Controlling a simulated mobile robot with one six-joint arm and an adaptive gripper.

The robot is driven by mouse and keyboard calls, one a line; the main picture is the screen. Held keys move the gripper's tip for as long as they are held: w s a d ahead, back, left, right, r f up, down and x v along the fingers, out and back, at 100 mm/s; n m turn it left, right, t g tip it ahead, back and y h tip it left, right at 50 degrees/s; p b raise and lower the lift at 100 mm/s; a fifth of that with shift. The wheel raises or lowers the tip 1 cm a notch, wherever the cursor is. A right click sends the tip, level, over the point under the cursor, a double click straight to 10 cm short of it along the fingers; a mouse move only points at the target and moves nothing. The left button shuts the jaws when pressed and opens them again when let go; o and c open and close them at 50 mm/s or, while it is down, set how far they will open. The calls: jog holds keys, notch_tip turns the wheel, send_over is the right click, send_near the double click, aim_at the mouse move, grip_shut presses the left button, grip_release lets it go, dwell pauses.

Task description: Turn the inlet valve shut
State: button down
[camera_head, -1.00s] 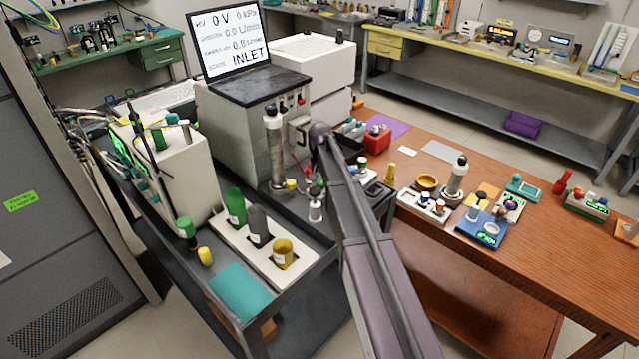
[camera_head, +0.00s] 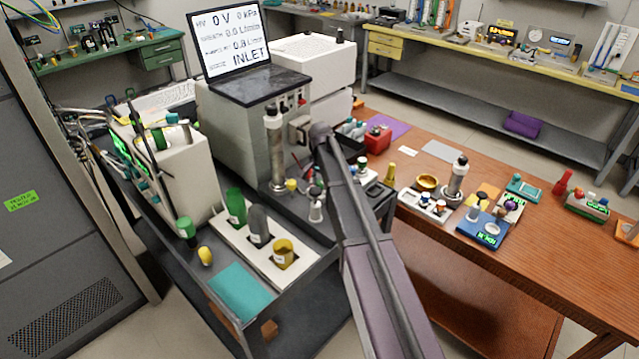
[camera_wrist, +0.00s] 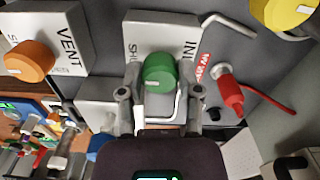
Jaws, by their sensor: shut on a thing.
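A short pale mark shows on the knob's near side. In the head view my arm hides the knob and the fingers. The screen (camera_head: 233,40) there reads 0 V, 0 kPa, 0.0 and 0.8 L/min, and "INLET".
An orange knob (camera_wrist: 28,60) on a "VENT" block stands left of the inlet valve. A red plug (camera_wrist: 228,92) with a red lead is close at right, and a yellow knob (camera_wrist: 285,12) is at upper right. A metal column (camera_head: 275,150) stands left of my arm.

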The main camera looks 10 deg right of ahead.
jog(key=shift+s+d, duration=0.1)
jog(key=shift+s, duration=0.15)
jog(key=shift+c, duration=1.5)
grip_release()
jog(key=shift+w, duration=0.1)
jog(key=shift+w, duration=0.1)
